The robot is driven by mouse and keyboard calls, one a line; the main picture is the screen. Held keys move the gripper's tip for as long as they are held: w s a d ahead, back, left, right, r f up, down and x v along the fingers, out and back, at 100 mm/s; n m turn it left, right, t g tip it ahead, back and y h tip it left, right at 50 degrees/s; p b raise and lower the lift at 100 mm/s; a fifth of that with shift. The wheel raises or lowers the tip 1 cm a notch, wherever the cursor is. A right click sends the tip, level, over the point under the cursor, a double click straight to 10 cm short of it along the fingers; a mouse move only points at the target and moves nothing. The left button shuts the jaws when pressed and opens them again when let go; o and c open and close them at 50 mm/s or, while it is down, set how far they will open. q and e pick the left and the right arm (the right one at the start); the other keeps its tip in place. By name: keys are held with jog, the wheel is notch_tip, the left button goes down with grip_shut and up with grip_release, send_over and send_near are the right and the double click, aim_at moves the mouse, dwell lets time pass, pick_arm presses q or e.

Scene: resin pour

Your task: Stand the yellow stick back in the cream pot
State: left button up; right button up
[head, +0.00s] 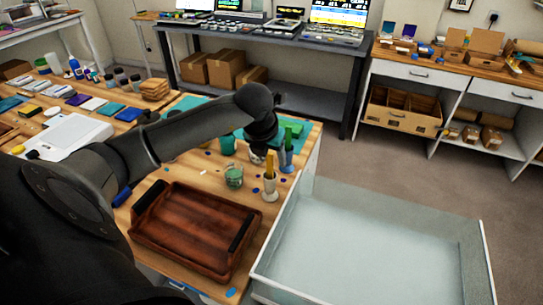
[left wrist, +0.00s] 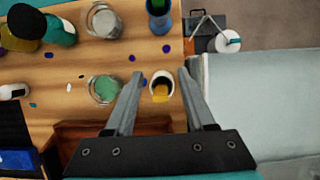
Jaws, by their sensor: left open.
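The cream pot (head: 270,192) stands upright on the wooden table near its right edge. The yellow stick (head: 269,165) stands in it, its upper part above the rim. In the left wrist view the cream pot (left wrist: 165,78) lies between my open fingers, with the yellow stick (left wrist: 160,93) showing inside its mouth. My left gripper (left wrist: 160,73) is open and empty, pointing down over the table; I cannot tell its height above the pot. In the head view its fingers are mostly hidden behind the dark wrist. My right gripper is not in view.
A blue cup (head: 286,160) with a green stick stands behind the pot. A glass of green liquid (head: 234,178) is to its left. A brown wooden tray (head: 152,238) with black handles lies in front. A pale open bin (head: 370,250) adjoins the table on the right.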

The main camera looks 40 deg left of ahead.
pick_arm(q)
jog(key=v, duration=1.5)
jog(key=shift+r+p, duration=0.15)
jog(key=shift+p, duration=0.3)
